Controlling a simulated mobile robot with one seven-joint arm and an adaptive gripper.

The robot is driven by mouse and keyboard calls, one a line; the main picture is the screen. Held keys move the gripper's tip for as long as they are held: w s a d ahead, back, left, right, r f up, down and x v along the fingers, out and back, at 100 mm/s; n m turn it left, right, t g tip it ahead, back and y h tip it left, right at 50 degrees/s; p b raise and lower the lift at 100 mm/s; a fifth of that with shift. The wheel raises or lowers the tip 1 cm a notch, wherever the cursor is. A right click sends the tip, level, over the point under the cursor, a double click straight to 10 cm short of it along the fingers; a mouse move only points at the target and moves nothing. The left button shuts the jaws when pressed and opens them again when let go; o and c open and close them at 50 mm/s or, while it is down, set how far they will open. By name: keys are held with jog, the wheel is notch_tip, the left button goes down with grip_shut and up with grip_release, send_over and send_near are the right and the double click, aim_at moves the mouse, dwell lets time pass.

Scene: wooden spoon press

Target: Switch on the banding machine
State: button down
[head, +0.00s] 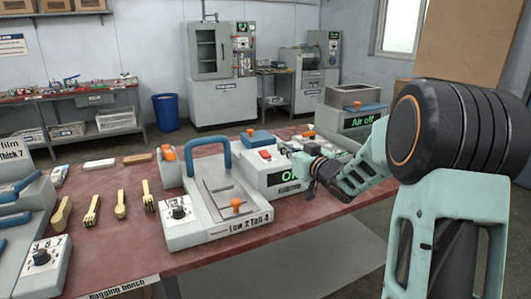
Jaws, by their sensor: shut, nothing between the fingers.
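A white machine (257,178) with a blue top, a red switch (265,154) and a green display (288,178) stands at the middle of the red bench. The display starts with "O"; my gripper hides the rest. The small label under it is too small to read, so I cannot be sure it is the banding machine. My gripper (287,150) is shut and empty, just right of the red switch. I cannot tell whether it touches the machine.
Wooden forks and spoons (92,208) lie farther left beside a film machine (40,262). An "Air off" machine (350,122) stands behind my arm.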

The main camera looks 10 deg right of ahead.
jog(key=b, duration=0.1)
send_over(268, 155)
jog(key=shift+s+d+f, duration=0.1)
jog(key=shift+s+f, duration=0.35)
jog(key=f, duration=0.1)
jog(key=f+b, duration=0.1)
jog(key=shift+w+f, duration=0.4)
jog(key=shift+f, duration=0.55)
jog(key=shift+r+p, duration=0.2)
jog(key=shift+p, duration=0.35)
